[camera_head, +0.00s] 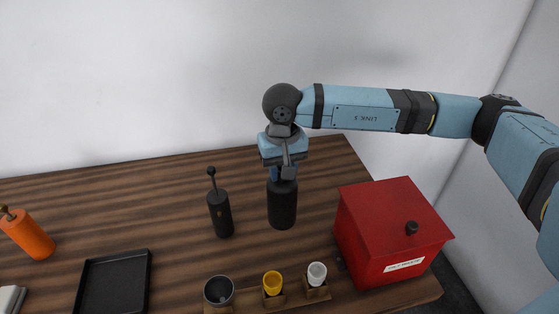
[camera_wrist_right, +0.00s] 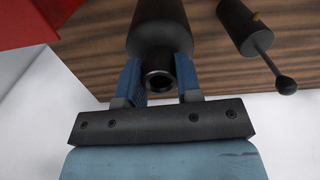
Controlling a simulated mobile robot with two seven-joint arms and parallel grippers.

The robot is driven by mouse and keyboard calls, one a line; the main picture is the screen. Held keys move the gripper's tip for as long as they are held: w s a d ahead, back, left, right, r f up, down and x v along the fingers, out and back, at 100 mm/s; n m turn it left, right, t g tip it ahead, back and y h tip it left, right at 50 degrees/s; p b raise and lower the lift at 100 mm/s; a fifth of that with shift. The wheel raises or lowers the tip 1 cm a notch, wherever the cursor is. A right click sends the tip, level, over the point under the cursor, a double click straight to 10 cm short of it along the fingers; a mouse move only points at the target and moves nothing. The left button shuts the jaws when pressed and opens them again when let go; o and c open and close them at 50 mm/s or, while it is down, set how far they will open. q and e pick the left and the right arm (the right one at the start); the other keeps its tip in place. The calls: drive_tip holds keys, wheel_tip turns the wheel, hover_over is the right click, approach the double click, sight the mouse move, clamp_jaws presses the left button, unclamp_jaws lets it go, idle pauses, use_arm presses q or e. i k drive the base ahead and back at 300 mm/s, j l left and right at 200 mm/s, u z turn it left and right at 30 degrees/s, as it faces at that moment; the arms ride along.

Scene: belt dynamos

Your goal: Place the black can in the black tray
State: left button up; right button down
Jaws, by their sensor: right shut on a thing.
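The black can (camera_head: 283,206) is a dark cylinder with a narrow neck, upright near the middle of the table. My right gripper (camera_head: 283,175) comes down on it from above. In the right wrist view, the fingers of my right gripper (camera_wrist_right: 158,82) are shut on the neck of the can (camera_wrist_right: 158,28), one on each side. I cannot tell whether the can's base touches the table. The black tray (camera_head: 90,281) is flat, low-rimmed and empty at the front left. My left gripper is not in view.
A black cylinder with a ball-topped lever (camera_head: 221,214) stands just left of the can. A red box (camera_head: 388,230) is at right. Grey, yellow and white cups (camera_head: 272,283) line the front. An orange cylinder (camera_head: 31,237) stands far left. Table between lever cylinder and tray is clear.

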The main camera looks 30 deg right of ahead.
sight(116, 288)
drive_tip(key=j+u, duration=0.35)
drive_tip(key=j, duration=0.65)
drive_tip(key=i+j+u, duration=0.2)
drive_tip(key=i+j, duration=0.2)
drive_tip(key=j, duration=0.15)
